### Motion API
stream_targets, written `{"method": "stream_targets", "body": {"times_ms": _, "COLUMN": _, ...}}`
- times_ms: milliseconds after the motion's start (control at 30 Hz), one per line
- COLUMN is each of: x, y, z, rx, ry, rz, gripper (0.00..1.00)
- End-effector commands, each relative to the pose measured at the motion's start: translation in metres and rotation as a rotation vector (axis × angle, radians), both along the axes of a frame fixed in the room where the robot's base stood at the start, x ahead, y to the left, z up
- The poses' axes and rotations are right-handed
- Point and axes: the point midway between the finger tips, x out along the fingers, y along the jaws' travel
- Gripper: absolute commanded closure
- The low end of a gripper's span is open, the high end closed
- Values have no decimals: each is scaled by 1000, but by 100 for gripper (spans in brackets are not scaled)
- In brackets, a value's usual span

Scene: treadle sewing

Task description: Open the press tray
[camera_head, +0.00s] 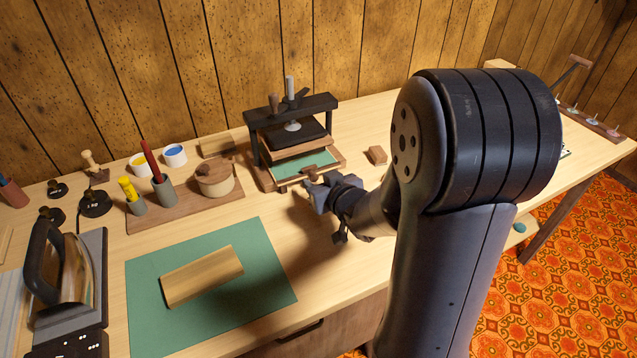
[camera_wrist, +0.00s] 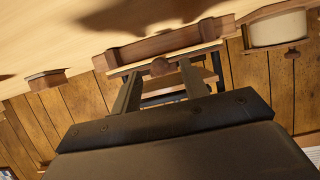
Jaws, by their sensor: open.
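The press (camera_head: 292,104) is a dark frame with a raised platen on a wooden base, standing at the back of the table. Its tray (camera_head: 290,166) has a green surface and a pale wooden rim, and shows below and in front of the platen. A small brown knob (camera_head: 310,171) is on the tray's front edge. My gripper (camera_head: 316,192) is just in front of the knob, open and empty. In the wrist view, the fingers (camera_wrist: 158,80) point at the knob (camera_wrist: 160,67), one on each side of it in the picture. I cannot tell whether they touch it.
A small wooden block (camera_head: 376,155) lies right of the press. A green mat (camera_head: 268,280) with a wooden board (camera_head: 202,276) lies in front, and an iron (camera_head: 52,265) stands far left.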

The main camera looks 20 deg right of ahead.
Motion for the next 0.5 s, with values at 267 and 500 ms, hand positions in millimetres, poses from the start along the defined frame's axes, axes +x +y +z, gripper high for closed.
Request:
{"method": "stream_targets", "body": {"times_ms": 267, "x": 9, "y": 2, "z": -4, "rx": 0, "ry": 0, "rz": -1, "gripper": 58}}
{"method": "stream_targets", "body": {"times_ms": 500, "x": 9, "y": 2, "z": -4, "rx": 0, "ry": 0, "rz": -1, "gripper": 64}}
